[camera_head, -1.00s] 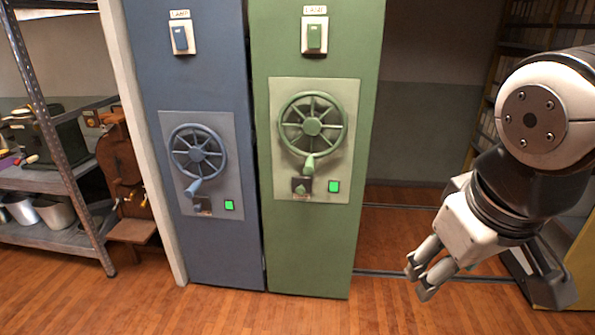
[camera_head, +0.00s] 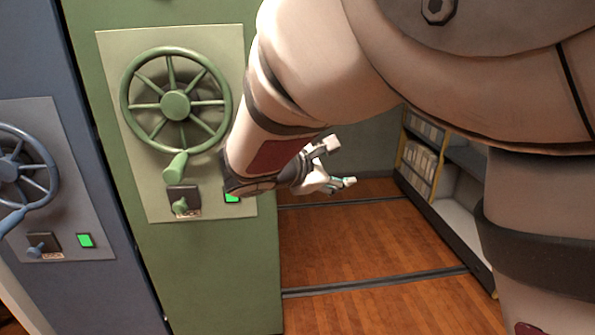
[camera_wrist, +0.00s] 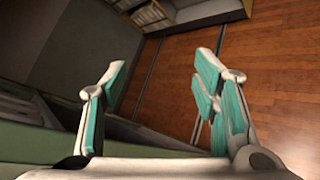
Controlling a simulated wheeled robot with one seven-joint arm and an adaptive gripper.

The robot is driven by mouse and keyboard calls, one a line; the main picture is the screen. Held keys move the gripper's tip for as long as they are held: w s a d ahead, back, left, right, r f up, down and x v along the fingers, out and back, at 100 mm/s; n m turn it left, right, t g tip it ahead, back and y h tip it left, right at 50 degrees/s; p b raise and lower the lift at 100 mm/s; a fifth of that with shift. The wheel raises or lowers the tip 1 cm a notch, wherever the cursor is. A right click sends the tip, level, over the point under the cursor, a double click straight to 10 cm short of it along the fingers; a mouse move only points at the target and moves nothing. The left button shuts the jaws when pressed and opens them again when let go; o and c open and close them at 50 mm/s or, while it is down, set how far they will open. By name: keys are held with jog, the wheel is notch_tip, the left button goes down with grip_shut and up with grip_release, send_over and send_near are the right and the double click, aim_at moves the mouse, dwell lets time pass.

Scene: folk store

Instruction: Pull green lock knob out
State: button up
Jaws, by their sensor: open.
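The green lock knob (camera_head: 180,206) sits on a small dark plate on the green cabinet's (camera_head: 215,280) pale panel, below the green handwheel (camera_head: 175,104) and its handle (camera_head: 175,165). My gripper (camera_head: 345,165) is in the head view to the right of the knob, past the green cabinet's right edge and apart from the knob. In the wrist view my gripper (camera_wrist: 165,85) is open, with nothing between its teal-padded fingers. The knob does not show in the wrist view.
A lit green button (camera_head: 232,197) is right of the knob, partly hidden by my arm. A blue cabinet with its own wheel (camera_head: 12,170) and knob stands at left. Floor rails (camera_head: 375,281) cross the open wooden floor at right, near a shelf (camera_head: 425,160).

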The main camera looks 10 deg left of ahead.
jog(key=w+a+f+n+t+y+b, duration=0.1)
jog(key=a+f+n+t+y+b, duration=0.45)
jog(key=a, duration=1.05)
jog(key=n+y+b, duration=0.4)
jog(key=n+y, duration=0.3)
jog(key=n, duration=0.4)
send_near(179, 209)
jog(key=shift+t+h, duration=0.25)
jog(key=b+x, duration=0.1)
jog(key=x, duration=0.2)
jog(key=b+x, duration=0.1)
jog(key=x, duration=0.3)
jog(key=b+x, duration=0.1)
jog(key=x, duration=0.3)
jog(key=shift+a+f, duration=0.2)
jog(key=shift+f, duration=0.05)
